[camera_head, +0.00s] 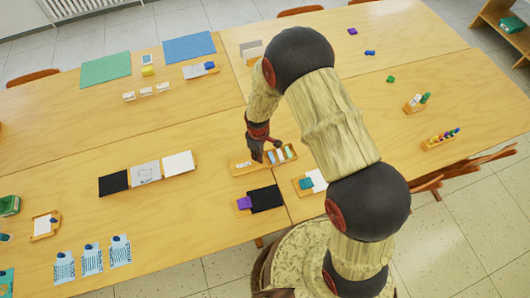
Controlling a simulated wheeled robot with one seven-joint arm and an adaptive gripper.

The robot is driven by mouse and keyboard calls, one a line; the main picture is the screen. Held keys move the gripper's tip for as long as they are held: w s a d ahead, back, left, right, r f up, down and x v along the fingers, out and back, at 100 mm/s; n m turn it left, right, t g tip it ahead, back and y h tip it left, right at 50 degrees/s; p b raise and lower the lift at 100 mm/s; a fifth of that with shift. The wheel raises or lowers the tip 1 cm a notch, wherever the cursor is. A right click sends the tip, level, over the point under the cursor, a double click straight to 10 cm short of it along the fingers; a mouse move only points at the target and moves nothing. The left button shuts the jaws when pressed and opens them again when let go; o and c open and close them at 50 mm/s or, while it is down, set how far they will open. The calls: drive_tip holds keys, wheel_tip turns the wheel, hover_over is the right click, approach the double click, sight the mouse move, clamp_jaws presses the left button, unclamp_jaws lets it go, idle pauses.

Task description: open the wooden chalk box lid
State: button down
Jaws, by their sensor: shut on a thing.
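The wooden chalk box (293,148) lies on the table near the middle of the view. Its right part is open and shows several chalk sticks in white, green and blue. A pale wooden lid (240,167) with a small dark mark lies flat over the left part. My gripper (267,155) reaches down from above to the middle of the box, at the lid's right end, and is shut on the lid. The fingers hide part of the lid and box, and the exact contact is too small to see.
A black mat (265,198) with a purple block lies just in front of the box. A small tray (303,191) with a teal block and white card stands to its right. Behind the box the table (205,125) is mostly clear. Papers and cards lie at the left.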

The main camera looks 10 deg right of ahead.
drive_tip(key=c, duration=1.7)
unclamp_jaws()
drive_tip(key=shift+c, duration=0.2)
wheel_tip(320, 180, up, 12)
